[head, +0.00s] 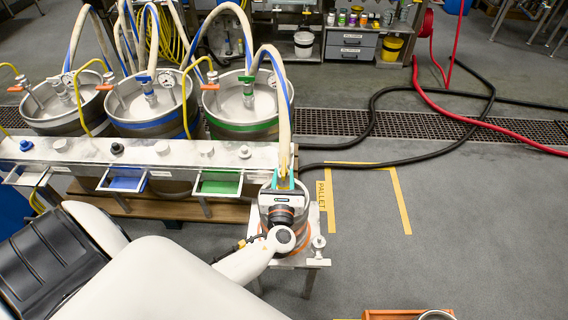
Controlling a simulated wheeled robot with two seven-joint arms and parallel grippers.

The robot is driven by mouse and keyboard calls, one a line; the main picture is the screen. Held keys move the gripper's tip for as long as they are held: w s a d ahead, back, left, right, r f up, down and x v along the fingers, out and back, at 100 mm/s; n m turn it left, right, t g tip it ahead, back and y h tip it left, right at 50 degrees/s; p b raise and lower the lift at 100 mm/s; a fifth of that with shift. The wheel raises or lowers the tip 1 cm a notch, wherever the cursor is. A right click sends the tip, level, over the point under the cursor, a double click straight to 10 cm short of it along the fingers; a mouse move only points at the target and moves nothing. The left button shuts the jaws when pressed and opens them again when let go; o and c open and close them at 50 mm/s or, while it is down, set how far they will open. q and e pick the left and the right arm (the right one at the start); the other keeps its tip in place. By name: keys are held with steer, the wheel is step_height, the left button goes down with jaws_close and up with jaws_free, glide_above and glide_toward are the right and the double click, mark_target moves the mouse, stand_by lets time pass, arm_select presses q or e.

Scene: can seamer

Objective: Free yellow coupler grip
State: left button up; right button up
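My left gripper (284,184) is at the far end of my white arm, over a steel keg with an orange band (304,232) on a small stand. Its teal finger pieces are at the lower end of a pale hose (284,130) that comes down from above. A small yellowish patch shows between them, and I cannot tell whether it is the yellow coupler grip. The gripper body and wrist hide most of the keg top and the coupler. Whether the fingers are closed on anything is not clear. My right gripper is not in view.
Three kegs with hoses stand behind a metal bench (150,152) at left, including one with a green band (243,131). A green tray (219,184) is at the bench front. Yellow pallet tape (401,200) marks the floor. Black hoses (440,150) lie behind.

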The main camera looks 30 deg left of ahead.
mark_target(284, 165)
arm_select(q)
steer(key=shift+x, duration=2.2)
steer(key=shift+c, duration=0.2)
jaws_close()
